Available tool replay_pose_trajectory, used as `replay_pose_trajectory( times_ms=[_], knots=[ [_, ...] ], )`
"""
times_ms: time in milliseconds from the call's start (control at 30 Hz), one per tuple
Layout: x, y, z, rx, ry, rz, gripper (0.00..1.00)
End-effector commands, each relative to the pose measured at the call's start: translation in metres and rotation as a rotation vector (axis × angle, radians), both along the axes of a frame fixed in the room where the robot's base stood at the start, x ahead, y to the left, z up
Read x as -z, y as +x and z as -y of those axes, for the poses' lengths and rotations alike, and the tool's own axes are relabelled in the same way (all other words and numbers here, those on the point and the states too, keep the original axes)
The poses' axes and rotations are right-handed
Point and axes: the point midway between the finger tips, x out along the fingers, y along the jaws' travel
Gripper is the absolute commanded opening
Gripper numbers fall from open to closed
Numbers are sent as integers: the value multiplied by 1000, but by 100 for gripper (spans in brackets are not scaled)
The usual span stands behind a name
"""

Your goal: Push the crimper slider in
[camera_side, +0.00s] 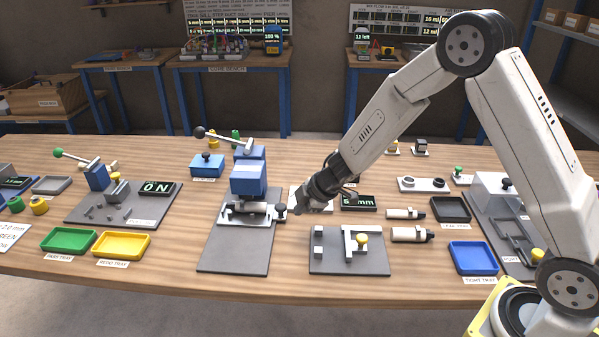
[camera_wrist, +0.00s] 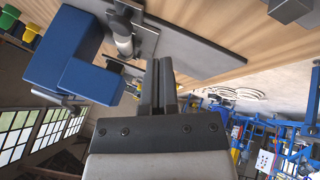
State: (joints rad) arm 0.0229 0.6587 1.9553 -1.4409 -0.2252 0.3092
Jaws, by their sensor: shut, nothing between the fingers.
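The crimper (camera_side: 248,180) is a blue block press with a black-knobbed lever, standing on a grey base plate (camera_side: 232,258) at the middle of the table. Its slider (camera_side: 245,208) lies low at the front of the blue block, carrying a pale cylinder, with a dark knob (camera_side: 281,212) at its right end. My gripper (camera_side: 299,209) is shut and empty, just right of the knob; I cannot tell whether they touch. In the wrist view the shut fingers (camera_wrist: 165,66) point toward the grey plate, beside the pale cylinder (camera_wrist: 123,38); the blue crimper body (camera_wrist: 68,48) is at left.
A grey fixture (camera_side: 349,252) with a yellow knob stands front right of my gripper. Two pale cylinders with dark tips (camera_side: 408,234) lie further right, near a blue tray (camera_side: 473,258). Green (camera_side: 69,241) and yellow (camera_side: 122,244) trays are at left.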

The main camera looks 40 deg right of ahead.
Motion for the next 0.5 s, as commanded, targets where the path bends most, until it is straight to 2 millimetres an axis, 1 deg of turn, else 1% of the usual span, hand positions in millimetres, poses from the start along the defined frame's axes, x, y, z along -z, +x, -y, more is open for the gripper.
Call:
replay_pose_trajectory(
  times_ms=[33, 200, 500],
  knots=[
    [-6, -3, 2, 2, 0, 2, 0],
    [-22, -13, 6, 0, -1, 2, 0],
    [-44, -28, 11, 1, 0, 1, 0]
  ],
)
